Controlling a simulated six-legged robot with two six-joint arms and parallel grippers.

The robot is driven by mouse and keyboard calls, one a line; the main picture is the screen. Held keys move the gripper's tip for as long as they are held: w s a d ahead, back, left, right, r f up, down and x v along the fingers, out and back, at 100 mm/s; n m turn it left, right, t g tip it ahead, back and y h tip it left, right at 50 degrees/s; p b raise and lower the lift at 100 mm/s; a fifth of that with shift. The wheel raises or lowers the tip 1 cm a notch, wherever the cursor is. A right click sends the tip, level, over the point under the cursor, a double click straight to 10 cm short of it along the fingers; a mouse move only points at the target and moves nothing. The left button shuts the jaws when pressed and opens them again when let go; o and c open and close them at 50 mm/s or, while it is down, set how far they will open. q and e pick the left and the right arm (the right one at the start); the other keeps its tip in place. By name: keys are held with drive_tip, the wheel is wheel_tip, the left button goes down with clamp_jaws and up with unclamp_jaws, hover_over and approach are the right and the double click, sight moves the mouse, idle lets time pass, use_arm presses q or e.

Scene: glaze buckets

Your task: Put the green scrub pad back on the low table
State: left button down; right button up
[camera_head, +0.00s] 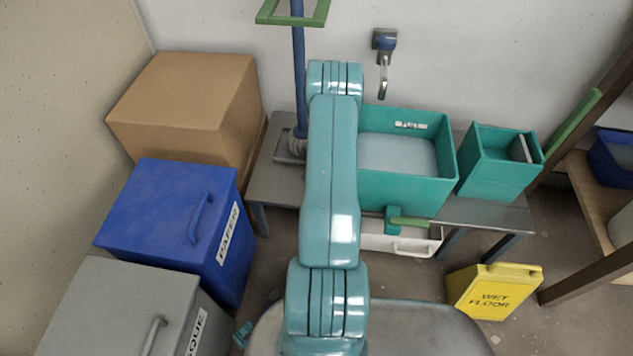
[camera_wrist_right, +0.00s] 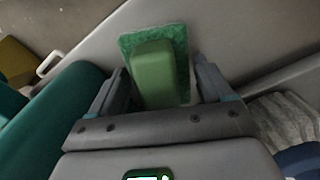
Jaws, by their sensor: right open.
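The green scrub pad (camera_wrist_right: 155,72) shows in the right wrist view, a lighter green block backed by a darker, rough green sheet. It stands between the fingers of my right gripper (camera_wrist_right: 162,84), which are open with a gap on each side. A grey surface (camera_wrist_right: 235,40) lies behind the pad; I cannot tell whether the pad touches it. The low table (camera_head: 482,213) is grey and stands against the wall in the head view. There my own teal arm hides the right gripper and the pad. My left gripper is not in view.
A large teal bucket (camera_head: 400,190) and a smaller one (camera_head: 490,173) stand on the table's right part. A blue-handled mop (camera_head: 299,75) stands at its left. Blue (camera_head: 180,205) and grey (camera_head: 110,305) bins are left; a yellow wet-floor sign (camera_head: 492,292) is front right.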

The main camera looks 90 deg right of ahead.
drive_tip(key=shift+r, duration=0.3)
wheel_tip(320, 180, up, 12)
drive_tip(key=p, duration=0.4)
drive_tip(key=shift+f, duration=0.15)
